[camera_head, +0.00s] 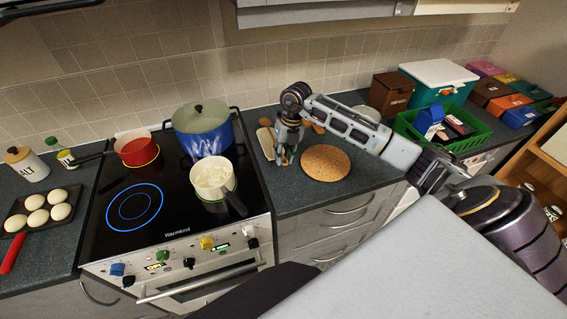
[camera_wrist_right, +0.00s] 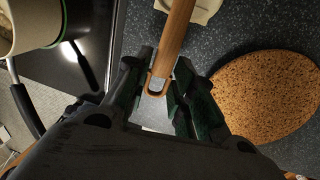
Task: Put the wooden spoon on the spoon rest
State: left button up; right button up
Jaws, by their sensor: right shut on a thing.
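The wooden spoon's handle (camera_wrist_right: 174,42) is between the fingers of my right gripper (camera_wrist_right: 160,92) in the right wrist view, and the gripper is shut on it. The spoon's far end runs out of the top of that view. The cream spoon rest (camera_wrist_right: 204,10) is partly seen at the top edge there, and the handle crosses in front of it. In the head view my right gripper (camera_head: 284,155) points down over the counter, just right of the pale spoon rest (camera_head: 267,143). I cannot tell whether the spoon touches the rest. My left gripper is not in view.
A round cork mat (camera_head: 325,163) lies right of my right gripper. The stove with a cream pot (camera_head: 214,178) and a blue pot (camera_head: 202,128) is on the left. A green crate (camera_head: 462,142) stands farther right. My right arm spans the counter's back.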

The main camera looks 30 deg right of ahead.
aim_at(283, 171)
jog(key=shift+f+p, duration=0.55)
jog(key=shift+f, duration=1.85)
jog(key=o, duration=1)
jog(key=shift+o, duration=0.2)
jog(key=shift+f, duration=0.1)
notch_tip(283, 171, up, 14)
jog(key=d+b, duration=0.1)
jog(key=b, duration=0.2)
jog(key=shift+s+d+f, duration=0.15)
jog(key=shift+s+d, duration=0.2)
jog(key=shift+s, duration=0.05)
